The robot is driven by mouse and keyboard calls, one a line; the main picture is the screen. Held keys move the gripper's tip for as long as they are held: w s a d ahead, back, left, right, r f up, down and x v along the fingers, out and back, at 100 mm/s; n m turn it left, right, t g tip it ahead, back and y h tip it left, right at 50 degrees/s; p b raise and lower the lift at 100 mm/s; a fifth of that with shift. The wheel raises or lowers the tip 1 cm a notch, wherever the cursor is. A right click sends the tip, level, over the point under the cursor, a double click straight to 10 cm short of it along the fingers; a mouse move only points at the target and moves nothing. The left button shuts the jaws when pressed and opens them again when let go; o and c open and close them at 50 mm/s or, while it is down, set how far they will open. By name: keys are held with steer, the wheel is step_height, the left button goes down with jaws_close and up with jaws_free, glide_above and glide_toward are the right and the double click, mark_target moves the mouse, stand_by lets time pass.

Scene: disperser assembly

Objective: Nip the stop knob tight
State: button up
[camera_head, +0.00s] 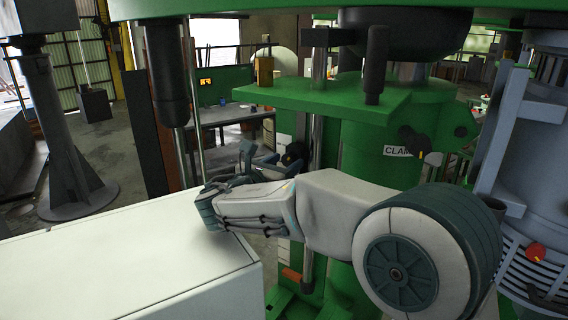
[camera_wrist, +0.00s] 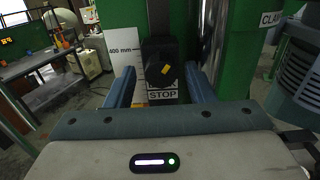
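The stop knob (camera_wrist: 166,71) is dark with a yellow mark. It sits on the front of a black block (camera_wrist: 157,47) on a dark vertical bar, above a label reading STOP (camera_wrist: 162,95). My gripper (camera_wrist: 162,78) is open, with one blue finger on each side of the knob and a visible gap on both sides. I cannot tell how deep the fingertips reach relative to the knob. In the head view my gripper (camera_head: 262,158) faces the green column, with a small dark part that may be the knob (camera_head: 291,155) just beyond it.
A white scale marked 400 mm (camera_wrist: 124,50) stands left of the block. A CLAMP label (camera_head: 398,151) and dark knob (camera_head: 414,140) are on the green column. A green plate (camera_head: 330,95) overhangs my gripper. A white box (camera_head: 130,260) lies at the lower left. A grey motor (camera_head: 545,180) stands right.

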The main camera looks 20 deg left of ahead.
steer(key=c, duration=0.8)
steer(key=shift+d, duration=0.1)
